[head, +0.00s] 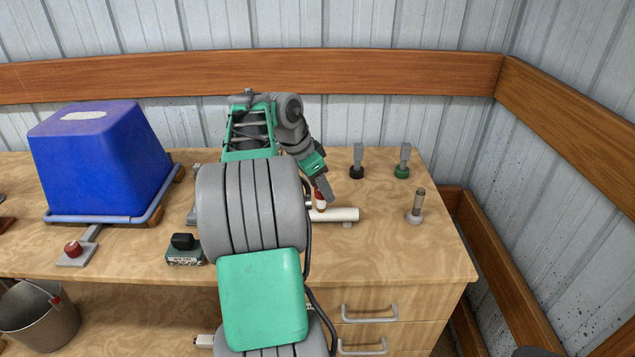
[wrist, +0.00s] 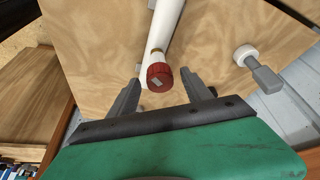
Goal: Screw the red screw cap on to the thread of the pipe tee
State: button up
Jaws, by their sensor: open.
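The red screw cap (wrist: 157,77) sits at the near end of the tee's upright branch in the wrist view, with a brownish ring (wrist: 157,51) just behind it. The white pipe tee (wrist: 166,25) runs away behind it. In the head view the cap (head: 319,197) is a small red spot above the tee (head: 340,214), which lies along the bench. My gripper (wrist: 160,78) is open, with one finger on each side of the cap and a visible gap at both sides. In the head view my gripper (head: 327,189) partly covers the cap. How far the cap is threaded cannot be told.
A blue bin (head: 98,160), another red-topped piece (head: 72,249) and a small dark box (head: 184,250) are left. Wooden rails line the wall.

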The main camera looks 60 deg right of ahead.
grip_shut()
jog(key=c, duration=0.6)
grip_release()
jog(key=shift+c, duration=0.2)
grip_shut()
dwell(0.5)
